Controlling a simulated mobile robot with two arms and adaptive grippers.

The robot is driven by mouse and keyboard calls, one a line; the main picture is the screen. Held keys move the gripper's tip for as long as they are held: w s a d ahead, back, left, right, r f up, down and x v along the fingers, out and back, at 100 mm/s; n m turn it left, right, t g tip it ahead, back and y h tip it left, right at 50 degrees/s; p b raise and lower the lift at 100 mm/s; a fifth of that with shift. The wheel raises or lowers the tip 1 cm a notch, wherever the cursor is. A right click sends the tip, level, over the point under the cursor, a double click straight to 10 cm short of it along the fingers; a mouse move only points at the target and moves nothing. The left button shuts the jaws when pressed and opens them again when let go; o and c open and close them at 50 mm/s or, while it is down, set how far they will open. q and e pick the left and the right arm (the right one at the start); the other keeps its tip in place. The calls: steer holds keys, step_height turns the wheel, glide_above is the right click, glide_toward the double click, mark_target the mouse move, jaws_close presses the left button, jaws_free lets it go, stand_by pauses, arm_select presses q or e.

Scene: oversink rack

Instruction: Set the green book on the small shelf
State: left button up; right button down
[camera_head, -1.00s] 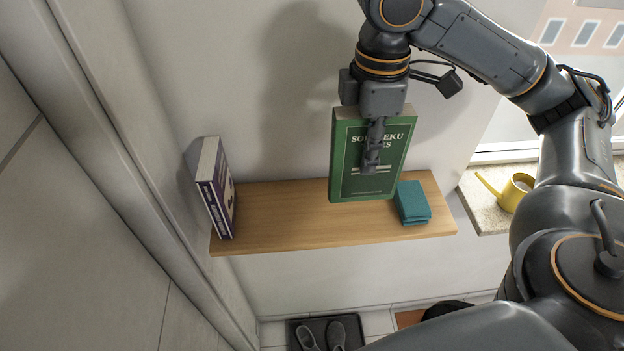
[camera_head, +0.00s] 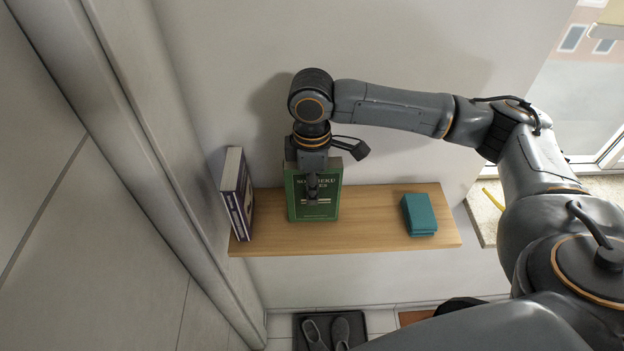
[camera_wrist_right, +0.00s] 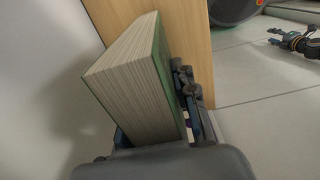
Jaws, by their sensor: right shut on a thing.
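The green book (camera_head: 322,206) is upright with its cover facing me, at the left half of the small wooden shelf (camera_head: 370,216). My right gripper (camera_head: 313,192) is shut on it from above, one finger across the cover. The book's lower edge appears at or just above the shelf board; I cannot tell whether it touches. In the right wrist view the book's page block (camera_wrist_right: 135,75) stands between my fingers, with the shelf board (camera_wrist_right: 185,40) beyond it.
A dark purple book (camera_head: 238,195) stands at the shelf's left end, with a gap to the green book. A teal box-like item (camera_head: 419,215) lies at the right end. Bare board lies between. Slippers (camera_head: 340,332) are on a floor mat below.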

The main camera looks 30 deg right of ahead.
steer(key=shift+f, duration=0.1)
steer(key=c, duration=1.1)
jaws_free()
steer(key=shift+f, duration=0.15)
steer(key=shift+o, duration=0.2)
step_height(320, 180, up, 11)
steer(key=b, duration=0.4)
steer(key=shift+r, duration=0.7)
steer(key=shift+s, duration=0.1)
